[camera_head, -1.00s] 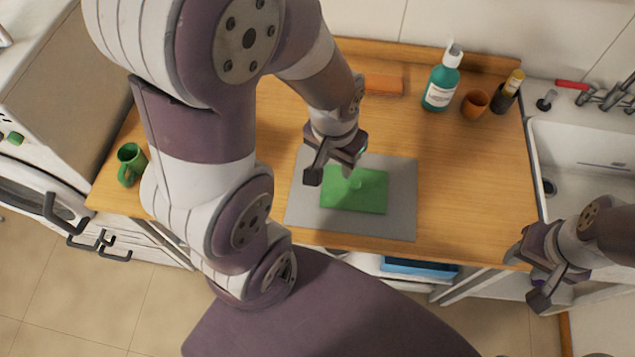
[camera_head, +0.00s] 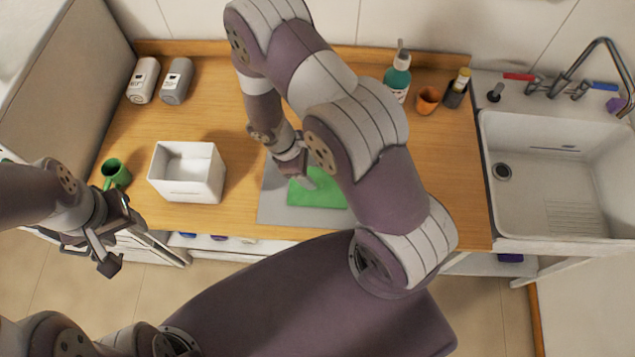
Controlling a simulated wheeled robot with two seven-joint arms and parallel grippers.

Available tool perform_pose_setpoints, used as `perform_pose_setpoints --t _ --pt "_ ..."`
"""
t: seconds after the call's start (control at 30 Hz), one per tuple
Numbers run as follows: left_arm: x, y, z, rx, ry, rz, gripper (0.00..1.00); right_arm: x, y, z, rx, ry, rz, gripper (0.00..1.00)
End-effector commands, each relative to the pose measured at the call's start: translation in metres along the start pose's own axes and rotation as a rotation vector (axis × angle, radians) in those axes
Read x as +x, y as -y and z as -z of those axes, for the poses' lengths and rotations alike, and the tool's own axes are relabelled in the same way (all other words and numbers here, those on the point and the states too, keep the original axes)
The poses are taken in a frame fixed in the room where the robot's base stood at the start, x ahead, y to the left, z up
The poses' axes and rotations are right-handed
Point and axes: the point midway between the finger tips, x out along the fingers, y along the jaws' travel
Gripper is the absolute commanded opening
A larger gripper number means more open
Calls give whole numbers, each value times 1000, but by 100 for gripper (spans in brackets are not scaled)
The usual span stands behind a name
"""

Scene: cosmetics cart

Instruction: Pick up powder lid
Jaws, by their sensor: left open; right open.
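I cannot pick out a powder lid for certain. A green board or cloth (camera_head: 318,195) lies on a grey mat (camera_head: 283,214) in the middle of the counter. My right gripper (camera_head: 300,172) is open at the green piece's back left corner, pointing down. My own arm hides part of the mat and whatever lies behind it. My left gripper (camera_head: 115,240) is open and empty at the counter's front left edge, near a green mug (camera_head: 116,174).
A white open box (camera_head: 188,172) stands left of the mat. A teal pump bottle (camera_head: 398,78), an orange cup (camera_head: 428,100) and a dark holder (camera_head: 455,92) stand at the back right. A white sink (camera_head: 560,180) is on the right. The counter right of my arm is clear.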

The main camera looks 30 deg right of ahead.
Motion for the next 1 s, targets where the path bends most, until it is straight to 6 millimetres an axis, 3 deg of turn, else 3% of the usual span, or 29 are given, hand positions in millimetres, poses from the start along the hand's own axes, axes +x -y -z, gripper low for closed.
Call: perform_pose_setpoints --t 0.17,0.3,0.53,0.57,0.73,1.0 --pt "-19 0 2 0 0 0 51 26 1 -1 0 2 5 57" --pt "-21 0 3 0 0 0 51 49 0 2 2 0 2 57" --pt "-20 0 2 0 0 0 51 54 0 2 4 -3 1 57" --pt "-20 0 2 0 0 0 51 54 0 2 4 -3 0 54" --pt "-20 0 2 0 0 0 51 54 0 2 4 -2 0 0" --pt "-20 0 2 0 0 0 51 54 0 2 4 -2 0 0"
